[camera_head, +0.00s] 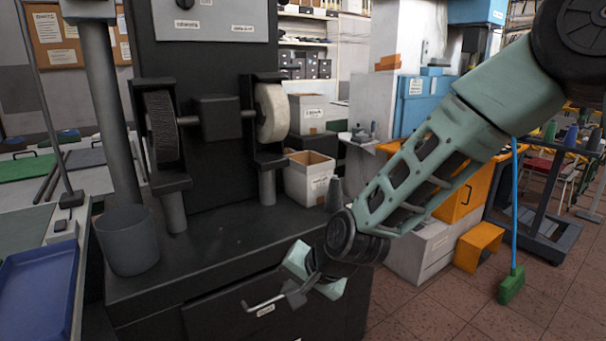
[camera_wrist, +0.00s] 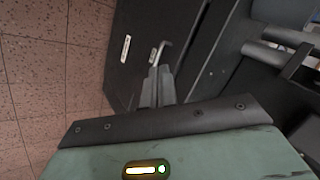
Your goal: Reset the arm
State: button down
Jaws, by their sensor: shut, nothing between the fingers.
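My arm reaches in from the upper right in the head view. My gripper (camera_head: 290,295) is in front of the dark cabinet (camera_head: 220,310) below the grinding machine. Its fingers are together with nothing between them. A bent metal drawer handle (camera_head: 262,304) shows right by the fingertips; I cannot tell whether they touch. In the wrist view my gripper (camera_wrist: 157,75) points at the dark drawer front, and the handle (camera_wrist: 161,50) shows just past the fingertips.
The machine carries a dark wheel (camera_head: 161,127) and a pale wheel (camera_head: 271,113). A grey cylinder bin (camera_head: 128,240) and a white box (camera_head: 309,178) stand on the cabinet top. A blue tray (camera_head: 38,290) is at left. A green broom (camera_head: 511,286) stands right. Tiled floor (camera_head: 440,315) lies open at lower right.

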jog(key=s+d+r+n+g+h+p, duration=0.1)
jog(key=s+d+r+n, duration=0.2)
jog(key=s, duration=0.5)
jog(key=s+d+r+n+g+h+p, duration=0.2)
jog(key=s+d+r+n, duration=0.2)
jog(key=s+d+r, duration=0.2)
jog(key=s+d+r+n+g+h+p, duration=0.1)
jog(key=s+d+r+n+h, duration=0.1)
jog(key=s+d+r+n, duration=0.2)
jog(key=s+d, duration=0.3)
jog(key=s, duration=0.4)
jog(key=shift+s+d+r, duration=0.15)
jog(key=shift+s+r, duration=0.05)
